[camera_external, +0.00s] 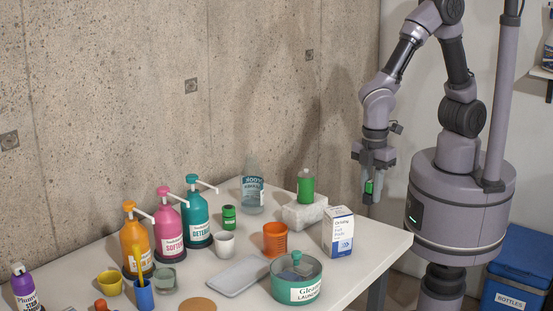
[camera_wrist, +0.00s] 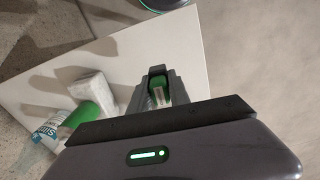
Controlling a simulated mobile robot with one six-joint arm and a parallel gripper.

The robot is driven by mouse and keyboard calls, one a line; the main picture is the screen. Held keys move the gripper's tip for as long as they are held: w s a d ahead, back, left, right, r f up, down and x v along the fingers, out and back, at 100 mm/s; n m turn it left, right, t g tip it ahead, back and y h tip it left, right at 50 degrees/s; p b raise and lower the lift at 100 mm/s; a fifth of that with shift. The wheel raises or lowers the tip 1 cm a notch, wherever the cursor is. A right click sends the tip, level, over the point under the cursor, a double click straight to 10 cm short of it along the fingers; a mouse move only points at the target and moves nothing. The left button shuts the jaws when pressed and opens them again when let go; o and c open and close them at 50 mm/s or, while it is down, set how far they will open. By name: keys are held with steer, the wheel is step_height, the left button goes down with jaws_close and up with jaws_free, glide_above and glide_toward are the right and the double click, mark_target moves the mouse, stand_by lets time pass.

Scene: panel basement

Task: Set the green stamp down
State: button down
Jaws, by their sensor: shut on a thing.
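My gripper (camera_external: 371,190) hangs at the right of the external view, pointing down, near the far right edge of the white table (camera_external: 385,243). It is shut on the green stamp (camera_external: 369,187), whose green side shows between the fingers. In the wrist view the stamp (camera_wrist: 156,88) sits between the fingertips, with green and a pale label visible. The white tabletop (camera_wrist: 120,60) lies behind it in that view. The stamp looks raised above the table; the exact height is hard to tell.
A white box (camera_external: 339,231) with blue print stands near the right corner. A pale block (camera_external: 303,213) carries a green bottle (camera_external: 306,186). An orange cup (camera_external: 275,239) and a round green tin (camera_external: 297,280) stand nearer. Bare tabletop shows around the white box.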

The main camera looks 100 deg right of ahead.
mark_target(367, 235)
steer(key=shift+f+b, duration=2.45)
steer(key=shift+f, duration=2.65)
steer(key=c, duration=1.2)
jaws_free()
steer(key=shift+r, duration=0.1)
steer(key=r+p, duration=0.3)
steer(key=r, duration=0.3)
steer(key=r+p, duration=0.2)
steer(key=r, duration=0.3)
steer(key=r+p, duration=0.3)
steer(key=r, duration=0.3)
steer(key=shift+s+a+r+p, duration=0.1)
steer(key=shift+s+r+p, duration=0.2)
steer(key=shift+s+p, duration=0.1)
steer(key=s+d+r+m+t+y, duration=0.1)
steer(key=s+d+r+m+t, duration=0.1)
steer(key=d+r+m, duration=0.4)
step_height(367, 235, up, 4)
steer(key=shift+s+d+f+m+t+y, duration=0.1)
steer(key=shift+s+d+m+t+y, duration=0.25)
steer(key=shift+t, duration=0.15)
steer(key=shift+o, duration=0.8)
steer(key=s+d+r+m+t, duration=0.2)
steer(key=s+d+r+m, duration=0.1)
steer(key=s+r+m, duration=0.1)
steer(key=shift+s+d+r+m+t, duration=0.15)
steer(key=shift+s+r+m+t, duration=0.25)
steer(key=shift+s+m, duration=0.25)
steer(key=shift+w+d, duration=0.1)
